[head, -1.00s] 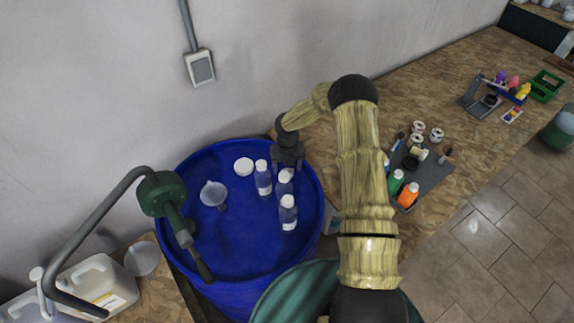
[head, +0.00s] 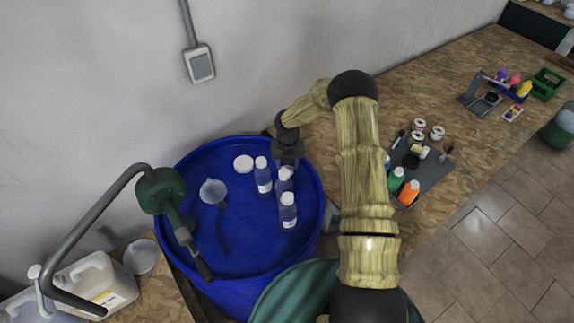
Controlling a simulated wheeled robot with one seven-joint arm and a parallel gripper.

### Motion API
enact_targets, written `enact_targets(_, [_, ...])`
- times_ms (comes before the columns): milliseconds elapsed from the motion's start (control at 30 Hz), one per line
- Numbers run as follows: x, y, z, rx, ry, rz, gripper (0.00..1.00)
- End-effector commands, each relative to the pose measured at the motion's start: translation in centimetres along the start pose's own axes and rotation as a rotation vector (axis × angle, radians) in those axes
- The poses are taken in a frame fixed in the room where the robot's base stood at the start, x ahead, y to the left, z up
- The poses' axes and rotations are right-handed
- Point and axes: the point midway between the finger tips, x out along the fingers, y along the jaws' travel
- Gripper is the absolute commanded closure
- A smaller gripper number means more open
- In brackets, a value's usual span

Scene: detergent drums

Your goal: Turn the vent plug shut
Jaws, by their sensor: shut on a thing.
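The blue drum (head: 250,248) stands upright with its top facing me, against the wall. My gripper (head: 288,163) points down at the back right of the drum top, behind the clear bottles. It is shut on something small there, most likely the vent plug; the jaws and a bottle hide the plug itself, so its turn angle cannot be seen. A white round cap (head: 243,163) lies apart to the left of my gripper.
Bottles with white caps, one of them here (head: 288,212), stand on the drum close in front of my gripper. A funnel (head: 213,193) and a green hand pump (head: 160,190) are at left. A grey tray (head: 432,174) with bottles lies on the bench at right.

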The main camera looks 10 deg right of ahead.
Motion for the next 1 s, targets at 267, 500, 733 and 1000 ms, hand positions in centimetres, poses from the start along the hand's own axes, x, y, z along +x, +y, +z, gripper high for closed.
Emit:
enact_targets(267, [0.27,0.04,-0.01,0.198,0.000,-0.002,0.77])
enact_targets(500, [0.24,0.03,0.02,0.424,-0.001,-0.001,0.77])
enact_targets(733, [0.21,0.08,-0.01,0.642,-0.001,-0.001,0.77])
enact_targets(1000, [0.20,0.06,-0.01,0.899,-0.001,-0.001,0.77])
